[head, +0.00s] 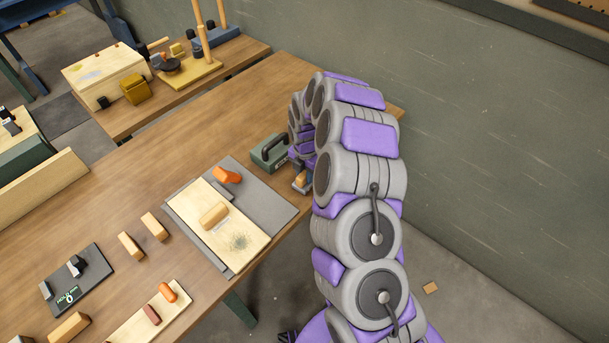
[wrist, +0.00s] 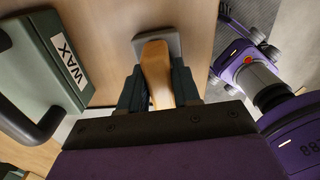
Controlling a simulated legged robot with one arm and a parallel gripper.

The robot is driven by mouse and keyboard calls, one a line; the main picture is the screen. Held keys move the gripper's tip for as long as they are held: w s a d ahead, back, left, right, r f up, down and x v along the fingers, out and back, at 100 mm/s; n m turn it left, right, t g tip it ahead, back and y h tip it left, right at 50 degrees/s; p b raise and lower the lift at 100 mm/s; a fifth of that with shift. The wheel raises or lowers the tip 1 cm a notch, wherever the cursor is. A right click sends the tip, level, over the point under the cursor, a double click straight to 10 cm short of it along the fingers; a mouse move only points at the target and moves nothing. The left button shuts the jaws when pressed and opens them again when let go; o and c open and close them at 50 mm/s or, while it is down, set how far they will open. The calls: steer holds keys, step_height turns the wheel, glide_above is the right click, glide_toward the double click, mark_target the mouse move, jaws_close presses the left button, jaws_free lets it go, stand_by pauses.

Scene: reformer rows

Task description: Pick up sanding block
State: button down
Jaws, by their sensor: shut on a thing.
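The sanding block (wrist: 156,68) has a rounded wooden grip on a flat grey base and sits between the two dark fingers of my gripper (wrist: 158,92) in the wrist view. The fingers are shut on its wooden grip. In the head view the sanding block (head: 301,182) shows just below my gripper (head: 299,169), near the table's right edge. My arm hides part of the gripper there. I cannot tell whether its base touches the table.
A green box marked WAX with a dark handle (head: 268,153) stands close to the left of my gripper. A grey mat (head: 283,206) carries a pale board (head: 190,205) with a wooden block and an orange-handled tool. The grey wall (head: 500,150) is to the right.

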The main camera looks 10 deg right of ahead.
steer(key=r, duration=0.1)
steer(key=r+p, duration=0.1)
steer(key=r, duration=0.1)
steer(key=shift+d+r, duration=0.2)
steer(key=shift+r, duration=0.1)
steer(key=s+d+r+p, duration=0.1)
steer(key=s+p, duration=0.1)
steer(key=s, duration=1.4)
steer(key=shift+d, duration=0.15)
steer(key=shift+r, duration=0.1)
